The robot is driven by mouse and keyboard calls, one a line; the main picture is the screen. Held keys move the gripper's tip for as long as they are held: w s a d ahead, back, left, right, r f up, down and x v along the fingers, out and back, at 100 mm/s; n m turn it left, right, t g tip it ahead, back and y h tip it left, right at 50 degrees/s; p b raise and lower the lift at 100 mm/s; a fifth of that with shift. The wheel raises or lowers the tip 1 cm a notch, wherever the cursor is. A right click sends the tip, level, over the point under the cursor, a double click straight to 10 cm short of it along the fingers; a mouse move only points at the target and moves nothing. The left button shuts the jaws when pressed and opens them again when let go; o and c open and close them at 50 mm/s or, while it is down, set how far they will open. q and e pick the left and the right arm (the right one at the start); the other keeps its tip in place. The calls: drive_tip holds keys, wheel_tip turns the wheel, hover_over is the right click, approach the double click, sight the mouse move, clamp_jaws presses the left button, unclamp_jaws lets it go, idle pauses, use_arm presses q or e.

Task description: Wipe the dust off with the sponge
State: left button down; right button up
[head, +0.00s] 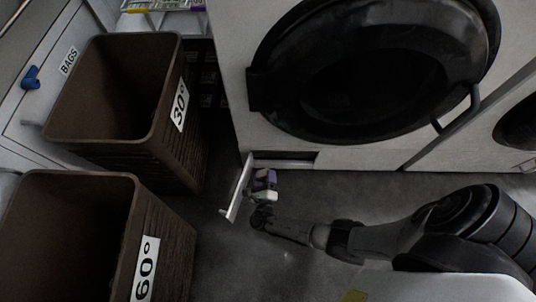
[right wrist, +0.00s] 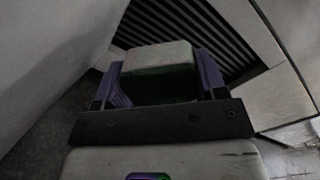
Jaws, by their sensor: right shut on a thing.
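My right gripper (head: 265,178) is low at the foot of the washing machine, beside its open white flap (head: 237,187). In the right wrist view my purple-fingered right gripper (right wrist: 160,78) is shut on a block-shaped sponge (right wrist: 158,60), pale on top and dark greenish on its near face. The sponge is in front of a dark slatted grille (right wrist: 215,35); I cannot tell whether it touches the grille. In the head view the sponge is too small and covered to make out. No dust can be made out clearly. My left gripper is not in view.
The washing machine (head: 232,75) with its large round door stands behind. Two brown baskets, marked 30° (head: 120,125) and 60° (head: 90,190), stand at left. Grey floor (head: 215,270) is open between the baskets and my right arm. A second machine (head: 480,150) stands at right.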

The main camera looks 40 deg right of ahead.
drive_tip(key=shift+s+a+r+p, duration=0.2)
drive_tip(key=shift+a+r+p, duration=0.1)
drive_tip(key=shift+p, duration=0.1)
drive_tip(key=s+a+r+p, duration=1.4)
drive_tip(key=s+a+p, duration=0.1)
drive_tip(key=shift+r, duration=0.2)
idle(0.6)
drive_tip(key=shift+a, duration=0.1)
idle(0.4)
